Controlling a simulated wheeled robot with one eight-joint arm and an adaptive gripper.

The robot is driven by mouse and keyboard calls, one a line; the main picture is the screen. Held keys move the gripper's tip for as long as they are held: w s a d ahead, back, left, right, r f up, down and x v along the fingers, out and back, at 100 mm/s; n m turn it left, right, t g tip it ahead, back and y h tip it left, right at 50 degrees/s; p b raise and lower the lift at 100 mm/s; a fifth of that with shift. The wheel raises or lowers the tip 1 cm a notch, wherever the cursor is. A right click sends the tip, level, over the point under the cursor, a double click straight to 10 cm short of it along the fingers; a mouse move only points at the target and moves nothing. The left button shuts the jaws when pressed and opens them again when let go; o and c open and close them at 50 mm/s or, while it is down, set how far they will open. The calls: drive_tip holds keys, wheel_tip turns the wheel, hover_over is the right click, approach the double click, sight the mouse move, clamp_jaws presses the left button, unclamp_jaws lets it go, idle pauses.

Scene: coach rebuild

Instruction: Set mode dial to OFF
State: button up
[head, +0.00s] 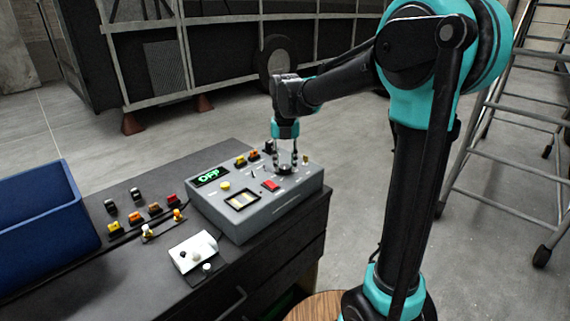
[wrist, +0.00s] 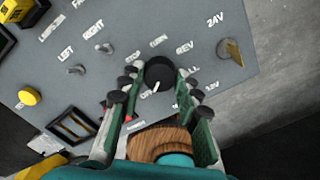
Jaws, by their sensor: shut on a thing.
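The mode dial (wrist: 159,72) is a round black knob on the grey control box (head: 231,213). Its white mark points down and slightly left in the wrist view, at a partly hidden label that seems to start with "OF". Other labels such as REV are printed around it. My gripper (wrist: 153,86) is shut on the dial, with one finger on each side. In the head view my gripper (head: 286,164) points straight down on the box's right part, and the dial is mostly hidden there. The green display (head: 210,176) on the box reads OFF.
Toggle switches (wrist: 104,47), a yellow button (wrist: 29,97) and a 24V knob (wrist: 229,50) sit close to the dial. A blue bin (head: 40,215) and a white switch plate (head: 193,252) stand on the dark bench. A ladder (head: 500,150) stands at right.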

sight(285, 166)
drive_tip(key=o, duration=1.2)
drive_tip(key=shift+c, duration=0.2)
wheel_tip(285, 166, up, 12)
